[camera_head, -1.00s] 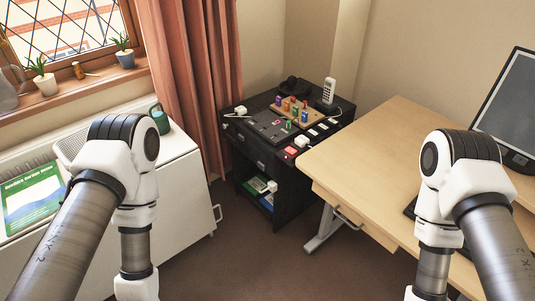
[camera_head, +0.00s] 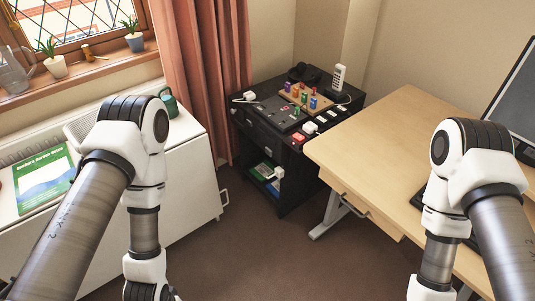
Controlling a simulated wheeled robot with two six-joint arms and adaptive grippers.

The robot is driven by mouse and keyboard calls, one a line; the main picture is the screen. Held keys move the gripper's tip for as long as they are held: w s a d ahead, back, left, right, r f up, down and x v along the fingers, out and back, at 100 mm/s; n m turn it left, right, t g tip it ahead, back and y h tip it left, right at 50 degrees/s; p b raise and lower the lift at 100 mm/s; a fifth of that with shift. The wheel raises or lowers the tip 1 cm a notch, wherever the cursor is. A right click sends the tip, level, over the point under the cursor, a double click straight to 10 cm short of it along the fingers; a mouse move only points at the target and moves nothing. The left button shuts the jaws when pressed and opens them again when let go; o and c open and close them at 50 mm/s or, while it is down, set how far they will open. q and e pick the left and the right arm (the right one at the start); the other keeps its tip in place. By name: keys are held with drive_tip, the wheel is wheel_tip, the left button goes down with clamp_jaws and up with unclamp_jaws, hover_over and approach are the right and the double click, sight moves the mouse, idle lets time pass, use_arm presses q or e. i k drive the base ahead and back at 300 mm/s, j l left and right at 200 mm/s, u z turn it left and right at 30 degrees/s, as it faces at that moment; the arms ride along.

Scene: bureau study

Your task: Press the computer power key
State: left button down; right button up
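A dark monitor (camera_head: 519,92) stands on the wooden desk (camera_head: 395,130) at the right edge, partly cut off. A dark keyboard (camera_head: 416,200) lies in front of it, mostly hidden by my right arm. I cannot make out a key marked as the computer power key. A small red block or key (camera_head: 298,138) sits at the front of the black cabinet's top, beside a white plug-like piece (camera_head: 309,127). Both my arms hang bent downward, the left over the white cabinet and the right over the desk. Their fingertips are below the picture.
The black cabinet (camera_head: 262,150) holds coloured pegs on a board (camera_head: 308,96), a cordless phone (camera_head: 338,77) and small switches. A white cabinet (camera_head: 185,195) with a green book (camera_head: 45,180) is at left. Brown floor (camera_head: 255,255) is open between.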

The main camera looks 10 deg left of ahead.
sight(268, 150)
drive_tip(key=i+j+z, duration=0.1)
drive_tip(key=z, duration=0.3)
drive_tip(key=i+j+z, duration=0.15)
drive_tip(key=i+z, duration=0.2)
drive_tip(key=k, duration=0.05)
